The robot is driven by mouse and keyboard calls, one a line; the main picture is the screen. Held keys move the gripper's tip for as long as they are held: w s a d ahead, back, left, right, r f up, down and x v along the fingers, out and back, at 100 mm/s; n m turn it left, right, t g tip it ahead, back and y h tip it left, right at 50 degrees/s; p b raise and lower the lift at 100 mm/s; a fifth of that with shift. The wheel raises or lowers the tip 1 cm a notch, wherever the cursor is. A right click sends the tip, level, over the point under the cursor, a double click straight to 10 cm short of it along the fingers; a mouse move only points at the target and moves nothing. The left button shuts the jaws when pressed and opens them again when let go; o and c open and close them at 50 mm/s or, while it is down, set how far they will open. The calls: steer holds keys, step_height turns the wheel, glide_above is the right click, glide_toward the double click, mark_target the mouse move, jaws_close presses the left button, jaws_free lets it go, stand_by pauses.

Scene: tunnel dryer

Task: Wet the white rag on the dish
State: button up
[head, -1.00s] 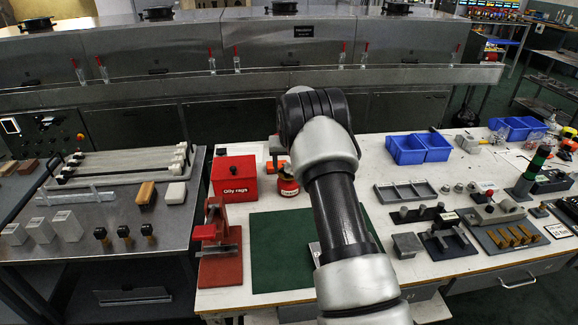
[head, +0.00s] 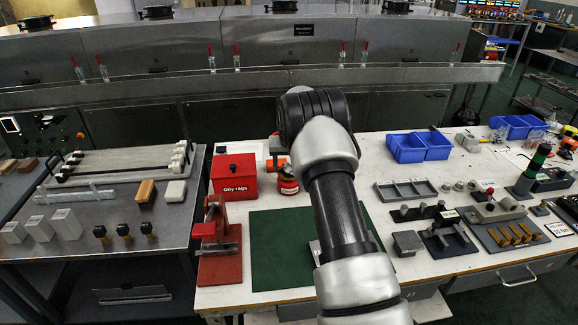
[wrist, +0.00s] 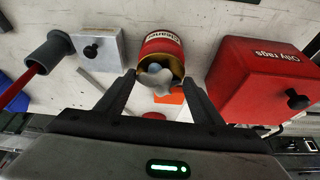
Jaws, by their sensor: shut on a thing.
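In the wrist view, my gripper (wrist: 158,78) is shut on a crumpled grey-white rag (wrist: 157,80), which shows between the two fingertips. The rag is over the brass-coloured dish (wrist: 178,68) of a red can (wrist: 160,44) labelled as cleaner. The rag overlaps the dish in this view; I cannot tell whether it is pressed down on it. In the head view, the red can (head: 287,182) stands on the bench behind the green mat. My arm hides my gripper and the rag there.
A red "Oily rags" box (head: 234,175) stands just left of the can. A red stand (head: 217,240) is at the bench's front left, beside the green mat (head: 280,255). Blue bins (head: 407,149) and metal parts fill the right side. The mat's visible part is clear.

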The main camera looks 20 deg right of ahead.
mark_target(289, 168)
steer(key=shift+r+p, duration=1.65)
steer(key=shift+r, duration=1.85)
